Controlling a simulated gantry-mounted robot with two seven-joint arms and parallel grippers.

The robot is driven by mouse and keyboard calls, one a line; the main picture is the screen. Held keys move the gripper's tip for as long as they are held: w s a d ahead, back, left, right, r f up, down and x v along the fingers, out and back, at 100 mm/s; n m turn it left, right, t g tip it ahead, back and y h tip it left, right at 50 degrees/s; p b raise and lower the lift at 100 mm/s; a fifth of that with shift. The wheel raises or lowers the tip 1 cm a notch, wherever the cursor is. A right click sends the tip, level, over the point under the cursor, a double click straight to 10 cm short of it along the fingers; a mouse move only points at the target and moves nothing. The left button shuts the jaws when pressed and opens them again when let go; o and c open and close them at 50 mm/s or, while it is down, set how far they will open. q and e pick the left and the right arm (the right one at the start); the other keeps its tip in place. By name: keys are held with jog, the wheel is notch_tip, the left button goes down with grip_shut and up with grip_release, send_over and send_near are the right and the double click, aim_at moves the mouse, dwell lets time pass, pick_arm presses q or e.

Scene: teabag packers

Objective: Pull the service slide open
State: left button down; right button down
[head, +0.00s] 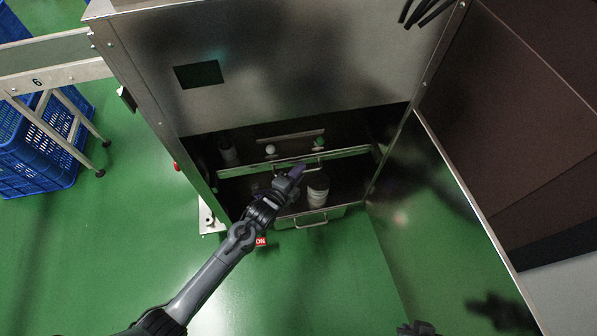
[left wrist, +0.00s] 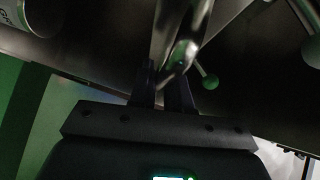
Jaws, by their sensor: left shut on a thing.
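The service slide appears to be the pale metal front rail (head: 345,154) across the cabinet's lower opening, with a bar handle on it. My left gripper (head: 297,172) reaches into the opening and covers part of that handle. In the left wrist view, my left gripper (left wrist: 162,82) is shut on a shiny metal bar (left wrist: 182,50), which looks like the slide's handle.
A white jar (head: 318,191) stands right of my left gripper, above a lower tray with a handle (head: 311,224). Green floor (head: 320,290) in front is clear.

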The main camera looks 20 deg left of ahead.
pick_arm(q)
jog(key=shift+s, duration=0.1)
jog(key=s+d+p, duration=0.7)
jog(key=s+d, duration=0.2)
jog(key=s, duration=0.4)
jog(key=s+d+p, duration=0.7)
jog(key=s+d, duration=0.2)
jog(key=s, duration=0.5)
jog(key=shift+s, duration=0.25)
